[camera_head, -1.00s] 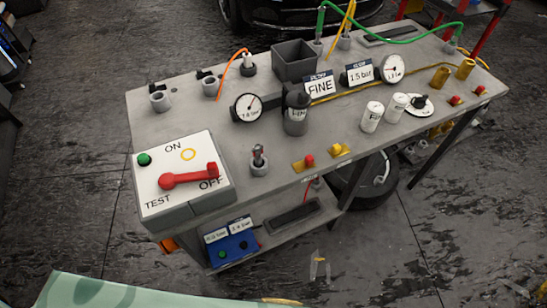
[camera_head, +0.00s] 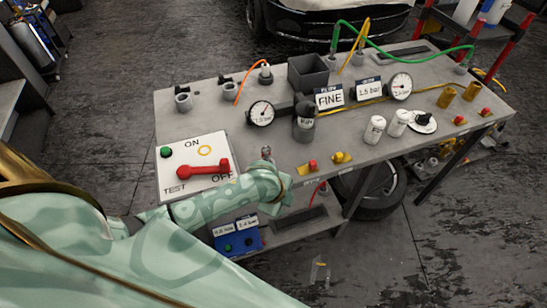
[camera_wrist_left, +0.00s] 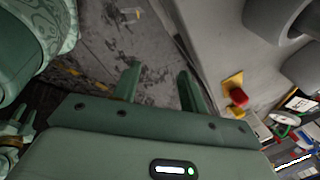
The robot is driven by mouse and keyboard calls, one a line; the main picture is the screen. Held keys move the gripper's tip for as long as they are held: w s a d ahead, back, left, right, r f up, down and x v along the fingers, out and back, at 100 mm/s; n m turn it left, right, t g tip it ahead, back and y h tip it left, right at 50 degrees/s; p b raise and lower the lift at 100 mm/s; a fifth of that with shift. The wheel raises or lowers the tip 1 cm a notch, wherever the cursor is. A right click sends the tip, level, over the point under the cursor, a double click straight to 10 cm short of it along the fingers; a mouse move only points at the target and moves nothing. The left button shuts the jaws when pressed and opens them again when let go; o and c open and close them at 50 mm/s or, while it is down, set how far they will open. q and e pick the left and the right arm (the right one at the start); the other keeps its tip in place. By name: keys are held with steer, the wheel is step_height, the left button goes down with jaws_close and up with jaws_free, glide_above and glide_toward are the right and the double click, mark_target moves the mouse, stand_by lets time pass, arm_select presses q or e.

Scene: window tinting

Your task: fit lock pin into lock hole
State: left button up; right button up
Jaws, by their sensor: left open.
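The lock pin (camera_head: 266,152) appears to be the small grey upright pin just behind my left forearm in the head view. A yellow ring (camera_head: 205,150) on the white panel (camera_head: 223,157), below "ON", may mark the lock hole. The red lever (camera_head: 202,171) lies across the panel, its right end near "OFF". My left gripper's two fingers are apart and empty in the left wrist view (camera_wrist_left: 158,82), over floor beside the bench edge. A grey cylinder (camera_wrist_left: 272,20), perhaps the pin's holder, stands to their right.
A yellow mount with a red knob (camera_head: 312,166) stands right of my left wrist, at the bench's front edge; it also shows in the wrist view (camera_wrist_left: 236,92). Bare bench top (camera_head: 225,119) lies behind the panel.

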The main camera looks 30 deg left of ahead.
arm_select(q)
steer(key=w+a+r+m+g+y+p, duration=0.1)
steer(key=w+a+r+m, duration=0.15)
steer(key=r+m, duration=0.45)
steer(key=w+a+r+m+g+p, duration=0.1)
steer(key=w+a+r+m+g, duration=0.1)
steer(key=a+r+m, duration=0.45)
steer(key=w+a+r+m+g+y, duration=0.1)
steer(key=w+r+m, duration=0.25)
steer(key=r, duration=0.65)
steer(key=b, duration=0.3)
glide_toward(266, 155)
steer(key=shift+m, duration=0.3)
steer(key=f, duration=0.3)
steer(key=w+f, duration=0.1)
steer(key=f, duration=0.1)
steer(key=shift+a+f, duration=0.15)
steer(key=shift+a, duration=0.2)
step_height(266, 155, down, 6)
steer(key=shift+s+b, duration=0.15)
steer(key=shift+b, duration=0.45)
steer(key=shift+c, duration=0.3)
jaws_close()
